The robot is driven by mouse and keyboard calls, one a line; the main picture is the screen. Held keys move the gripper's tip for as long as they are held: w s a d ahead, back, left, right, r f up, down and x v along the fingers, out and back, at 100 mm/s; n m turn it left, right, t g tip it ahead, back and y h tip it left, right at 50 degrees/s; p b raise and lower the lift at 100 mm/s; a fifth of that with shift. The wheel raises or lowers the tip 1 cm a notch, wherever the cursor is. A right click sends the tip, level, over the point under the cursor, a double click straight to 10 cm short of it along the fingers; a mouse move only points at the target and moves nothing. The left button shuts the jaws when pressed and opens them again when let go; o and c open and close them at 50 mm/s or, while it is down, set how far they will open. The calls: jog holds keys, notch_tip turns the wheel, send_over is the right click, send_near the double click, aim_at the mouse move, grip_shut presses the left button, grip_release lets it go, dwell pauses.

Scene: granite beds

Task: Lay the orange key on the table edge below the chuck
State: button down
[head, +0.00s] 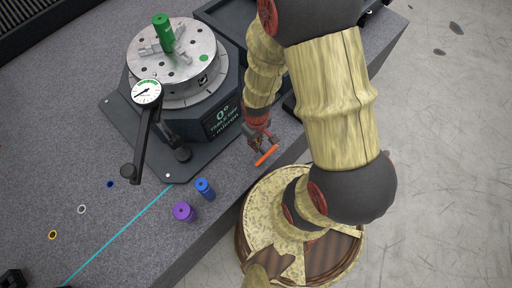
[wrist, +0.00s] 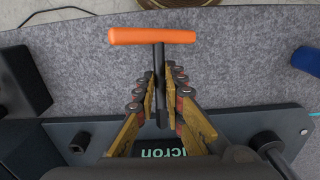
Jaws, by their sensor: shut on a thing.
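The orange key (head: 267,155) has an orange crossbar handle and a dark shaft. It shows close up in the wrist view (wrist: 152,36), with its handle lying across the top. My gripper (head: 262,138) is shut on the key's dark shaft, and in the wrist view its fingers (wrist: 160,87) flank the shaft. The key is near the table edge (head: 290,155), in front of the chuck's base. From these frames I cannot tell whether it touches the table. The round grey chuck (head: 172,60) stands on a dark base, with a green cylinder (head: 163,28) upright on it.
A blue cylinder (head: 204,188) and a purple cylinder (head: 184,212) stand near the front edge. Small rings (head: 82,209) lie at the left. The granite between the cylinders and the key is clear.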

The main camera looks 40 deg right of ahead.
jog(key=shift+f, duration=0.3)
jog(key=c, duration=1.8)
grip_release()
notch_tip(320, 180, up, 12)
